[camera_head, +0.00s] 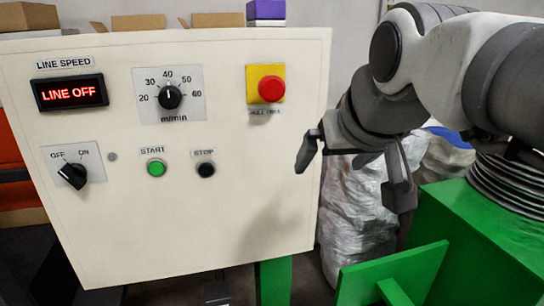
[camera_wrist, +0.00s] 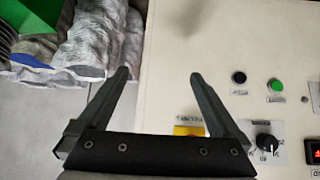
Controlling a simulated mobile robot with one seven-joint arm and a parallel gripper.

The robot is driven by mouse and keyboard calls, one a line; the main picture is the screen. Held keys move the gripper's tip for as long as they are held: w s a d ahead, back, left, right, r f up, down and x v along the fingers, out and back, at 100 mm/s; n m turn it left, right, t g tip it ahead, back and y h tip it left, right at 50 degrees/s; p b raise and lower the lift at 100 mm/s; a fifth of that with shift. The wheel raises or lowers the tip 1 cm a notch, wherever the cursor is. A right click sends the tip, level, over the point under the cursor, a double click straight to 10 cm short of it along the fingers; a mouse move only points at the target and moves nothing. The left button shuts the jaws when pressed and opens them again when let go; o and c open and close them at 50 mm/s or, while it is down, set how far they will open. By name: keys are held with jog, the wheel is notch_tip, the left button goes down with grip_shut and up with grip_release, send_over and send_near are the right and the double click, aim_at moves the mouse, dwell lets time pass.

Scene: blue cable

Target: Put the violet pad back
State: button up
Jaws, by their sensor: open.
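A violet block (camera_head: 265,10) sits on a white piece at the top edge of the control panel (camera_head: 230,215), above the emergency stop. It is the only violet thing I see, and I cannot tell for sure that it is the pad. My gripper (camera_head: 350,178) is open and empty near the panel's right edge, below and to the right of the violet block. In the wrist view the two spread fingers (camera_wrist: 160,75) have nothing between them. The violet block does not show in the wrist view.
The panel carries a red stop button (camera_head: 271,89), a speed knob (camera_head: 170,97), a green start button (camera_head: 156,168), a black stop button (camera_head: 205,169) and an OFF/ON switch (camera_head: 73,175). The display (camera_head: 69,93) reads LINE OFF. Wrapped sacks (camera_head: 355,220) stand behind my gripper.

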jog(key=s+d+f+g, duration=0.1)
jog(key=s+f, duration=0.4)
jog(key=f, duration=0.3)
jog(key=s+d+f+g, duration=0.1)
jog(key=s+f+g, duration=0.1)
jog(key=s+f, duration=0.3)
notch_tip(320, 180, down, 3)
jog(key=shift+d+r+m+h, duration=0.1)
jog(key=shift+d+m+h, duration=0.2)
jog(key=shift+d+m, duration=0.1)
jog(key=shift+s, duration=0.25)
